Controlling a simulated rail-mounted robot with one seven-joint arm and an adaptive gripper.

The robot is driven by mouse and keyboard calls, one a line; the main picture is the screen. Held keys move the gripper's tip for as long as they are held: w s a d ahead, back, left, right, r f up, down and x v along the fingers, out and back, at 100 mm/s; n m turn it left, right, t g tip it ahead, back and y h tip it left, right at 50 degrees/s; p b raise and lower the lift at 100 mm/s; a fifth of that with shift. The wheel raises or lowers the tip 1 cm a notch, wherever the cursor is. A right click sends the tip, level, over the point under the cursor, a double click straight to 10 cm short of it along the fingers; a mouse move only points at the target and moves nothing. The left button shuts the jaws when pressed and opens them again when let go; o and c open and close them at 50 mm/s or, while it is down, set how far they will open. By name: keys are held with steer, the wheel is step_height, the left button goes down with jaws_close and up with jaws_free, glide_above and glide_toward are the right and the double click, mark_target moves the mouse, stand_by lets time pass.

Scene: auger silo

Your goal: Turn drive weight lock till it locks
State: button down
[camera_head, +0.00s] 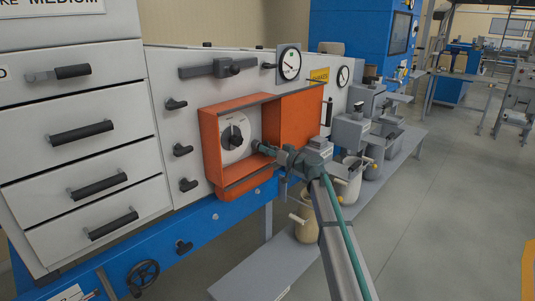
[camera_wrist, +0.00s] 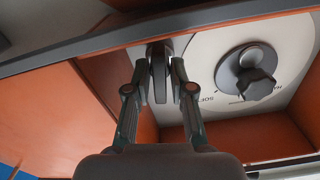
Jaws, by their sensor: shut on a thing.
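An orange box (camera_head: 212,150) is set in the grey machine front. Inside it is a white round dial (camera_head: 230,152) with a dark knob (camera_head: 232,134). In the wrist view the dial (camera_wrist: 207,72) carries partly readable lettering and the knob (camera_wrist: 258,84) stands clear, to the right of my gripper. My gripper (camera_wrist: 160,88) is shut on a narrow dark lever (camera_wrist: 159,72) at the dial's left edge, apparently the drive weight lock; no label on it is readable. In the head view my gripper (camera_head: 262,148) reaches into the box from the right and hides the lever.
The box's orange right-hand panel (camera_head: 300,120) rises close beside my gripper. A dark edge (camera_wrist: 110,38) crosses the top of the wrist view. Drawers (camera_head: 85,180) stand left, a gauge (camera_head: 289,64) above, and containers (camera_head: 305,222) below right. The floor at right is open.

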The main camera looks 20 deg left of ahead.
steer(key=m+b, duration=0.2)
steer(key=m, duration=0.1)
steer(key=shift+f+m, duration=0.15)
steer(key=shift+m, duration=0.15)
steer(key=m+b, duration=0.1)
steer(key=m, duration=0.3)
steer(key=shift+m, duration=0.3)
steer(key=m, duration=0.4)
steer(key=shift+r+p, duration=0.2)
steer(key=shift+p, duration=0.15)
steer(key=shift+m+p, duration=0.5)
steer(key=shift+m, duration=1.2)
steer(key=c, duration=1.2)
jaws_free()
steer(key=v, duration=1.2)
